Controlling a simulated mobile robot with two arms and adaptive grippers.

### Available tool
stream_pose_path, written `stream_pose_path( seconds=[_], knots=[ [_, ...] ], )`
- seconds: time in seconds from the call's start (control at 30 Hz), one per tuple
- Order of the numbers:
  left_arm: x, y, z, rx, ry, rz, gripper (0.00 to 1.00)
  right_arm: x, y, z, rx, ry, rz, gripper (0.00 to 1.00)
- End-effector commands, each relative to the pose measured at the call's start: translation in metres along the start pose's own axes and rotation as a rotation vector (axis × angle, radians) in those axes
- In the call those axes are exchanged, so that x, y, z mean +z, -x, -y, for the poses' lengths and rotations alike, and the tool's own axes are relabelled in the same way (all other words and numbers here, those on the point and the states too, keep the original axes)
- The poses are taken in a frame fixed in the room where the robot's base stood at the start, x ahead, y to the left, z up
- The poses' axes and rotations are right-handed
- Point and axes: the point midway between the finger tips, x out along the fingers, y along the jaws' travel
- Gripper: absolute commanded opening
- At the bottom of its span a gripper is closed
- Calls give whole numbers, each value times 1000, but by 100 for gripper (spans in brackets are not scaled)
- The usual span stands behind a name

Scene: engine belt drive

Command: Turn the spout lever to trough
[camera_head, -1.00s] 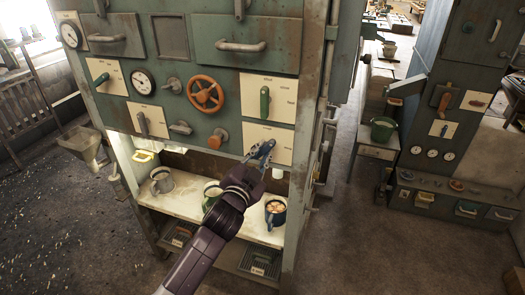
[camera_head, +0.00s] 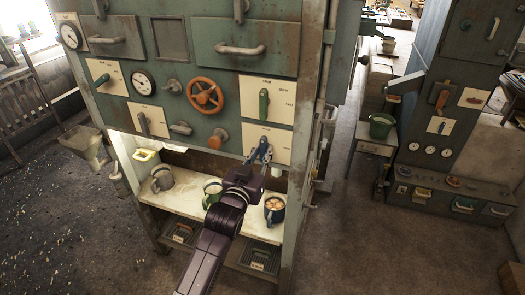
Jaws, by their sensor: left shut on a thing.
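The spout lever (camera_head: 264,143) is a small blue-grey handle on the cream plate (camera_head: 281,149) at the lower right of the green cabinet front. It points up, close to vertical, and its lower part is hidden by the fingers. My left gripper (camera_head: 258,153) reaches up from below and is shut on the lever. The lettering on the plate is too small to read. My right gripper is not in view.
An orange handwheel (camera_head: 205,96) and an orange-brown knob (camera_head: 218,139) sit left of the lever. A green lever (camera_head: 264,104) is just above. Below, a shelf (camera_head: 186,208) holds a grey pot (camera_head: 162,179), a green mug (camera_head: 212,191) and a dark mug (camera_head: 274,210).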

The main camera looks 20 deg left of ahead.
Motion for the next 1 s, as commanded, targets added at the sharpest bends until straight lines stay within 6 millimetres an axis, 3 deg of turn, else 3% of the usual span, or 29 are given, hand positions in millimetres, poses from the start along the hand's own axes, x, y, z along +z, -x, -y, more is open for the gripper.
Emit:
stream_pose_path(
  seconds=[0.5, 0.53, 0.67, 1.0],
  knots=[
    [2, 0, 0, 0, 21, 4, 0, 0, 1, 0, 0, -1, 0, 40],
    [2, 0, 0, 0, 21, 5, 17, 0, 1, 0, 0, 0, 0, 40],
    [2, 0, 0, 0, 20, 4, 31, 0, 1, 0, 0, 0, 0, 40],
    [1, 2, 0, 0, 19, 1, 32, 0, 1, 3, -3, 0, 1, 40]
  ],
)
